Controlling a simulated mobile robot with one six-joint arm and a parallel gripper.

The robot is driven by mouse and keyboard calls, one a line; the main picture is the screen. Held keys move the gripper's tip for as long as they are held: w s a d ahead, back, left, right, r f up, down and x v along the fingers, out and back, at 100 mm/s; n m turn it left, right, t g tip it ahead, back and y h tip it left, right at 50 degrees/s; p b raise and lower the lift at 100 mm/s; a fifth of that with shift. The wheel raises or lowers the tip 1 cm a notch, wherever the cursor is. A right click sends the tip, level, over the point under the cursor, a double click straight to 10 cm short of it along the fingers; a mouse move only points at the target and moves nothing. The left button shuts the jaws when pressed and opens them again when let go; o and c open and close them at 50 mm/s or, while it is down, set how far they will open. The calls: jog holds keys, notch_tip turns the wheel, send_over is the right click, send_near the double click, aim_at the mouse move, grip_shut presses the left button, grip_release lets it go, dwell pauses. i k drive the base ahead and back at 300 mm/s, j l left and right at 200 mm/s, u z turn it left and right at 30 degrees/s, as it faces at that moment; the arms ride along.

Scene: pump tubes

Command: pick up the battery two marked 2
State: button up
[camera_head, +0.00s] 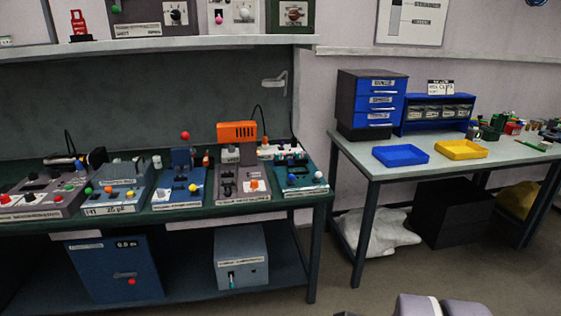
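I cannot make out a battery marked 2 in the head view. Small mixed items (510,128) crowd the right part of the right-hand table, too small to tell apart or read. My gripper's fingers do not show. Only a pale grey rounded shape (440,306) shows at the bottom edge, and I cannot tell what it is.
The right-hand table (400,187) holds a blue tray (400,155), a yellow tray (460,149), a blue drawer cabinet (380,101) and a blue bin rack (437,113). A dark green bench (190,214) with several control boxes stands left. The floor (375,290) between is open.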

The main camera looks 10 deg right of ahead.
aim_at(300, 157)
jog(key=i+j+z, duration=0.1)
jog(key=i+z, duration=0.2)
jog(key=i, duration=0.4)
jog(key=i+j+z, duration=0.25)
jog(key=i, duration=0.4)
jog(key=i+j+z, duration=0.3)
jog(key=i, duration=0.35)
jog(key=i+j+z, duration=0.3)
jog(key=i+j, duration=0.25)
jog(key=j, duration=0.1)
